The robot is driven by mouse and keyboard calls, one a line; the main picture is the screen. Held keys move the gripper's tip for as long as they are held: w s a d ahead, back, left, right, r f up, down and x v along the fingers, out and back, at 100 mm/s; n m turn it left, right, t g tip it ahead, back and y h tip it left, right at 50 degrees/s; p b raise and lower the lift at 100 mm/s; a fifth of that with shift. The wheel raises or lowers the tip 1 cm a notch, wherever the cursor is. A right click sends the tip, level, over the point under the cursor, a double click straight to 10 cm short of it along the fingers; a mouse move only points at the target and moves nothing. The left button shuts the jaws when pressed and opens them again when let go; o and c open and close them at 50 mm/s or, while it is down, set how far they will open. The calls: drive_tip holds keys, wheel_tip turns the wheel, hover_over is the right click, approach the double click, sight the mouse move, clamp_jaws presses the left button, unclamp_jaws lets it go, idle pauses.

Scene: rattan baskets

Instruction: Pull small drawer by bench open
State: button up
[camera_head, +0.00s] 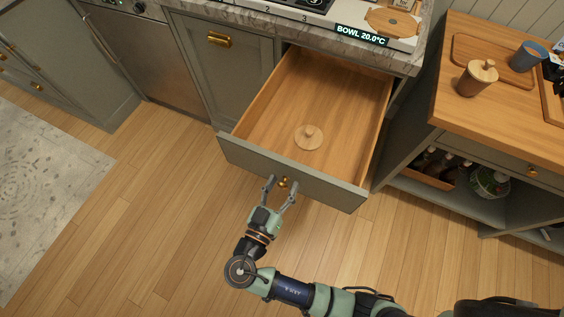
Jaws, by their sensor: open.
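A wide grey-green drawer (325,194) under the stone counter stands pulled far out, with a bare wooden interior. A round wooden lid with a knob (309,137) lies inside it, near the front. The drawer front has a small brass knob (283,183). My gripper (283,180) is open, with one finger on each side of this knob; I cannot tell whether they touch it. A small drawer (507,162) with a brass knob, in the wooden-topped bench at the right, looks shut.
The counter (410,62) above holds a cooktop and a display. The bench top (450,95) carries a lidded wooden jar (477,78) and a blue cup (528,57). Bottles sit on its lower shelf. Wooden floor (150,210) is clear left of my arm; a grey rug (45,190) lies beyond.

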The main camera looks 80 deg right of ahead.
drive_tip(key=v, duration=0.7)
drive_tip(key=shift+a, duration=0.2)
drive_tip(key=shift+w, duration=0.15)
